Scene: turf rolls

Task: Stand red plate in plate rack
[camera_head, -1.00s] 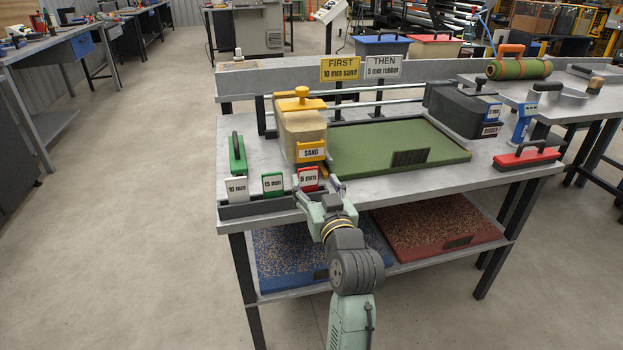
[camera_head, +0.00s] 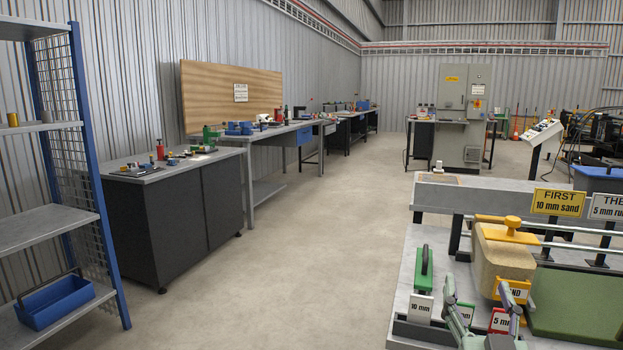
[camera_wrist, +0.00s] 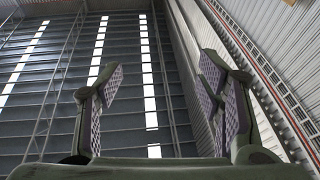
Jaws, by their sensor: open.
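The red plate (camera_head: 500,321), with a white "5 mm" label, appears upright at the lower right of the head view. A finger of my gripper partly covers it, and its foot is hidden, so I cannot tell how it is seated. The dark plate rack (camera_head: 424,332) runs along the table's front edge. The white "10 mm" plate (camera_head: 421,307) stands in it, and the green plate (camera_head: 465,313) shows behind my other finger. My gripper (camera_head: 482,305) is open in front of the plates. In the wrist view its fingers (camera_wrist: 165,95) are apart with nothing between them.
The sand box (camera_head: 502,255) with a yellow knob stands behind the plates. A blue-framed shelf (camera_head: 50,228) and workbenches (camera_head: 180,170) line the left. The floor between is clear.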

